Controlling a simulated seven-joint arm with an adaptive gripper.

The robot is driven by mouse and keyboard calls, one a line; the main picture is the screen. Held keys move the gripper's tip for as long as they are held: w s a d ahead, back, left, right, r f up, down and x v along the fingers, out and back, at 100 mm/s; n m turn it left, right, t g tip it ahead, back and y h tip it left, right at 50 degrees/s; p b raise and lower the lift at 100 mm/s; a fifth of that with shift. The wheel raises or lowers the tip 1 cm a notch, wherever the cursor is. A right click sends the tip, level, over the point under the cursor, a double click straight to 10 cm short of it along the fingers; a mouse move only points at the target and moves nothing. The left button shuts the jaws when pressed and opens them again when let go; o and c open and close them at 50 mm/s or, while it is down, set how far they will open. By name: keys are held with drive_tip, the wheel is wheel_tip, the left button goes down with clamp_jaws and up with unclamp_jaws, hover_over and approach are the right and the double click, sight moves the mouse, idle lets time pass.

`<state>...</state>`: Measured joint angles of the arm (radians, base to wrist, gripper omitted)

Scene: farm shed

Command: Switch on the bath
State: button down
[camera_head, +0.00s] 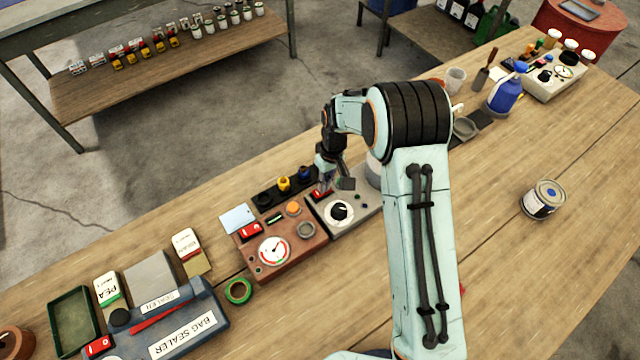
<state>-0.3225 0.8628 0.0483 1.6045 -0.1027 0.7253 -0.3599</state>
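A grey control unit (352,222) with a black knob (340,211) on a white dial stands on the bench near the middle; it looks like the bath. A red switch (320,194) sits at its back left corner; its position is too small to read. A pale round vessel (374,170) behind the knob is mostly hidden by my arm. My gripper (334,184) points down just above the red switch and the back of this unit. Its fingers are small and partly dark, so I cannot tell whether they are open or touching the switch.
Left of it stands a brown unit (283,250) with a gauge and its own red switch (250,230). Behind is a black rack (270,199) with coloured caps. A bag sealer (170,325) stands front left. A can (543,199) stands right; the bench around it is clear.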

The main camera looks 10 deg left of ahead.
wheel_tip(320, 180, up, 14)
drive_tip(key=w+d, duration=0.2)
idle(0.5)
drive_tip(key=shift+f, duration=0.1)
drive_tip(key=shift+s+a+g+y, duration=0.3)
drive_tip(key=shift+s+a, duration=0.25)
drive_tip(key=f, duration=0.4)
drive_tip(key=s+a+f, duration=0.1)
drive_tip(key=f, duration=0.4)
drive_tip(key=a+f, duration=0.1)
drive_tip(key=f, duration=0.3)
drive_tip(key=shift+s+f, duration=0.25)
drive_tip(key=shift+s, duration=0.15)
